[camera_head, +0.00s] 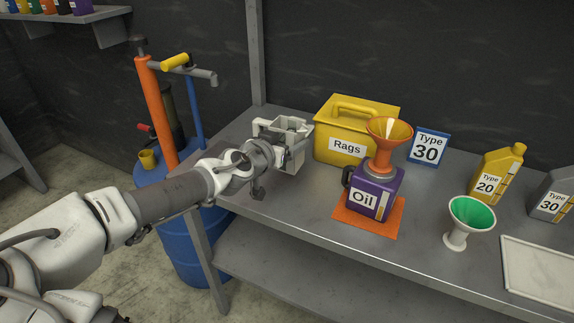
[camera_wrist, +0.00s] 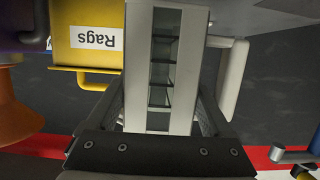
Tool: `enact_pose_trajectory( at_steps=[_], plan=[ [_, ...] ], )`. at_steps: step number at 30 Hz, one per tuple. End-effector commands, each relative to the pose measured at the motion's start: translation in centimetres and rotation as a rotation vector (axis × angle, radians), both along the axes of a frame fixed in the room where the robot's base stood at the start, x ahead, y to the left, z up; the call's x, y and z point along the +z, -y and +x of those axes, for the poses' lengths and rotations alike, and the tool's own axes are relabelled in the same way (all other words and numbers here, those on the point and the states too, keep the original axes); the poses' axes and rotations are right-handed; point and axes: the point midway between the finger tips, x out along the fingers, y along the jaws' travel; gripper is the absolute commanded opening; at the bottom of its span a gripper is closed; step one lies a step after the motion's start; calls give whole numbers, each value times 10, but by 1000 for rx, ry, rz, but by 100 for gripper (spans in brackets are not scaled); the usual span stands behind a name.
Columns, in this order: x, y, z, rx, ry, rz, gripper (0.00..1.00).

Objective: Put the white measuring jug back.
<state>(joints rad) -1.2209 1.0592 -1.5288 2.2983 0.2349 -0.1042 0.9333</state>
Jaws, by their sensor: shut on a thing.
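The white measuring jug (camera_head: 284,124) is at the left end of the grey workbench, left of the yellow Rags box. My gripper (camera_head: 286,146) is shut on it from the left. In the wrist view the jug (camera_wrist: 137,75) stands between my gripper's two dark fingers (camera_wrist: 160,105). Its dark level window with marks faces the camera, and its handle (camera_wrist: 236,80) is at the right. The jug looks upright. I cannot tell whether its base touches the bench.
The yellow Rags box (camera_head: 338,148) is close to the jug's right. A purple Oil can (camera_head: 370,200) with an orange funnel (camera_head: 388,133) stands on an orange mat (camera_head: 390,232). A blue drum (camera_head: 190,245) with an orange pump (camera_head: 157,110) stands left of the bench (camera_head: 240,195).

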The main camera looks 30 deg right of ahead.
Motion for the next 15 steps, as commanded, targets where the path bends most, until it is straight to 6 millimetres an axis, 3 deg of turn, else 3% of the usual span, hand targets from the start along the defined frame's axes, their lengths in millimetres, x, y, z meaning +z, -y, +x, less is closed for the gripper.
enact_pose_trajectory(
  at_steps=[10, 15],
  plan=[
    [-46, 1, -1, -2, -2, -3, 15],
    [-52, 0, 0, -1, 2, 0, 15]
  ],
)
